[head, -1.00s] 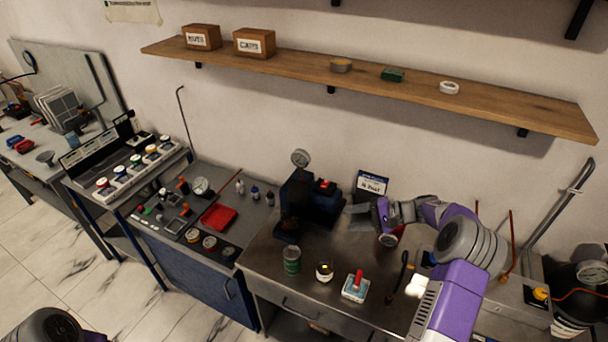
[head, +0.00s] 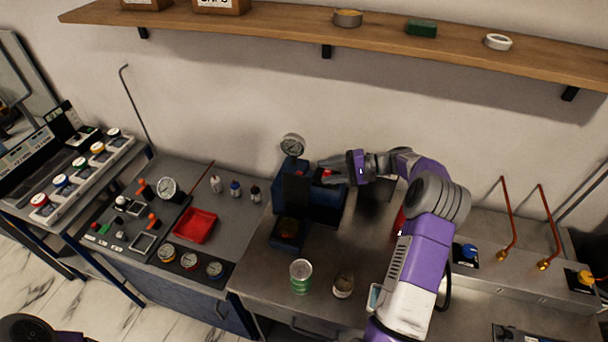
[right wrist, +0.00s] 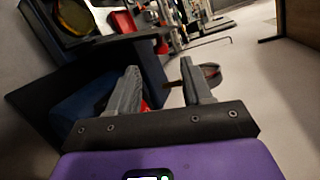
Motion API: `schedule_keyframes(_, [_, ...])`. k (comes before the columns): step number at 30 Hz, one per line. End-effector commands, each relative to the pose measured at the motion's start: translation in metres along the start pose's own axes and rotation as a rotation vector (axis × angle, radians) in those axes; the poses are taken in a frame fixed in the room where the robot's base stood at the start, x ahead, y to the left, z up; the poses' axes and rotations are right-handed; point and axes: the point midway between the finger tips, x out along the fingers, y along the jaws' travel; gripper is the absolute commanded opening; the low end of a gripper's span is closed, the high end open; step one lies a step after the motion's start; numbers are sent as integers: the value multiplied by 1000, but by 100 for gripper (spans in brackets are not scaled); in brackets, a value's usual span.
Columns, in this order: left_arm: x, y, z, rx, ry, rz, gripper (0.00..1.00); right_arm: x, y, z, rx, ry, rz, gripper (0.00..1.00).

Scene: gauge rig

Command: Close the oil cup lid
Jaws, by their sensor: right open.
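The dark blue gauge rig (head: 322,205) stands on the metal bench, with a round dial gauge (head: 293,145) upright at its back left. A small red part (head: 327,176) shows on top of the rig, partly hidden by my right gripper; I cannot tell whether it is the oil cup lid, or how the lid stands. My right gripper (head: 327,168) is at the rig's top, reaching in from the right. In the right wrist view its two fingers (right wrist: 160,82) are apart with nothing held. A bit of red (right wrist: 145,106) shows beside the left finger there.
A green can (head: 301,277) and a small round jar (head: 343,284) stand on the bench in front of the rig. A red tray (head: 195,226) lies on the left bench. The wooden shelf (head: 300,37) runs above. Copper pipes (head: 508,220) rise at the right.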

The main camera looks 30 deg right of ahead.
Motion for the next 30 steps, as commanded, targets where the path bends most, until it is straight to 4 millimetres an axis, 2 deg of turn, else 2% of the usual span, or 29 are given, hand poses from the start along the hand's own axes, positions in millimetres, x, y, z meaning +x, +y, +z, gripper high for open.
schedule_keyframes(6, [-2,1,0,0,1,0,0,35,-1,1,1,-6,0,50])
schedule_keyframes(12, [-3,1,0,0,1,0,0,60,-1,1,0,-3,0,50])
schedule_keyframes(16, [-3,1,0,0,1,0,0,68,-1,1,0,-1,1,50])
schedule_keyframes(23, [-3,1,0,0,1,0,0,69,0,0,0,-1,1,50])
schedule_keyframes(25, [-3,1,0,0,1,0,0,69,0,0,0,-1,1,44])
schedule_keyframes(30, [-3,1,0,0,0,0,0,68,0,0,0,-1,1,18])
